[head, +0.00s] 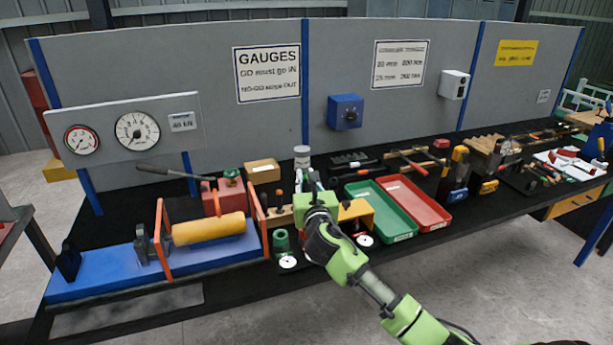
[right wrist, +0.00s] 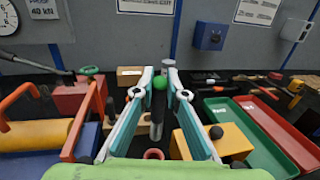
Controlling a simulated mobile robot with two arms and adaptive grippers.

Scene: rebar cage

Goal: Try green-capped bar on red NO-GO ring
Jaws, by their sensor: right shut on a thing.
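My right gripper (head: 308,178) is over the bench; in the right wrist view its fingers (right wrist: 160,84) are closed around the green-capped bar. The bar's round green cap (right wrist: 160,82) shows between the fingertips, with a dark shaft (right wrist: 156,118) below it. A red ring (right wrist: 153,154) shows below the shaft in the wrist view, apart from the bar in the picture; its height gap is unclear. In the head view my gripper and arm hide the bar and the red ring. A green ring (head: 281,240) stands left of my arm. My left gripper is not in view.
A blue-based rig with a yellow cylinder (head: 208,228) and orange frames stands left. A yellow block (head: 356,212), green tray (head: 380,209) and red tray (head: 414,203) lie right. Small dials (head: 287,262) sit near the front edge. A grey panel stands behind.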

